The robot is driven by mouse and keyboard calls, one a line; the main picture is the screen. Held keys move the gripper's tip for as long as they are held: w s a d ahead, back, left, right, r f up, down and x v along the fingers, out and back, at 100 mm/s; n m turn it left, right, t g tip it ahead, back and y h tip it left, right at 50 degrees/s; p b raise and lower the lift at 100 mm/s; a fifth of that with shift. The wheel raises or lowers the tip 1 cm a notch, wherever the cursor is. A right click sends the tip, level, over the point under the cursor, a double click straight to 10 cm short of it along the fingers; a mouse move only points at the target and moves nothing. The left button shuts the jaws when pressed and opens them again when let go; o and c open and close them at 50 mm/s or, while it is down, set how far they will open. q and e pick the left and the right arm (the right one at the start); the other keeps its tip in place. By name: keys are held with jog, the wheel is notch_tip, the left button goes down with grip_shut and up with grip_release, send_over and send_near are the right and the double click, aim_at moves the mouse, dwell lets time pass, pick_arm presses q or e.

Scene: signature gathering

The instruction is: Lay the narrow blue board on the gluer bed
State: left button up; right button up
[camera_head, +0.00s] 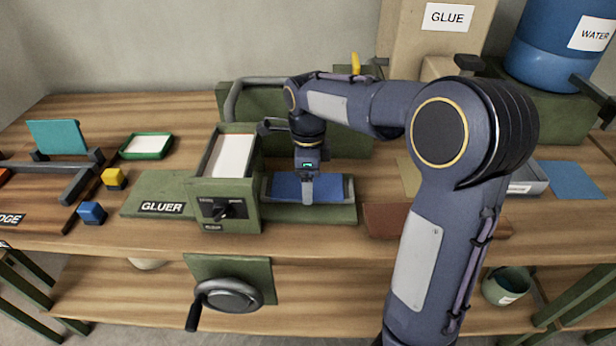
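A blue board (333,188) lies low between the side walls of a green bed (335,213), just right of the gluer box (235,190). The green label plate reading GLUER (160,193) is left of that box. My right gripper (308,198) points straight down over the middle of the blue board, its fingers in front of it. The fingers look edge-on, so I cannot tell whether they are open, shut or holding the board. The board looks level; its contact with the bed is unclear. My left gripper is not in view.
A blue sheet (572,180) lies at the far right beside a grey tray (527,178). A brown board (382,220) is partly behind my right arm. Yellow (115,179) and blue (92,213) blocks sit at left. A crank wheel (228,295) hangs below the gluer.

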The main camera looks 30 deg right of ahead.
jog(key=o, duration=1)
jog(key=shift+f, duration=0.1)
notch_tip(320, 180, up, 12)
jog(key=p, duration=0.2)
jog(key=s+a+f+n+t+y, duration=0.1)
jog(key=s+a+f+n+t, duration=0.1)
jog(key=s+n, duration=0.5)
jog(key=s+a+f+n+t+y, duration=0.1)
jog(key=s+a+f+n+t, duration=0.1)
jog(key=s+n, duration=0.5)
jog(key=s+a+f+n+t+y, duration=0.1)
jog(key=s+a+f+n, duration=0.2)
jog(key=s+f+n, duration=0.2)
jog(key=s+n, duration=0.3)
jog(key=shift+a+f+n+t+y, duration=0.15)
jog(key=shift+f+n+t+y, duration=0.15)
jog(key=shift+t+y, duration=0.1)
jog(key=shift+s, duration=0.1)
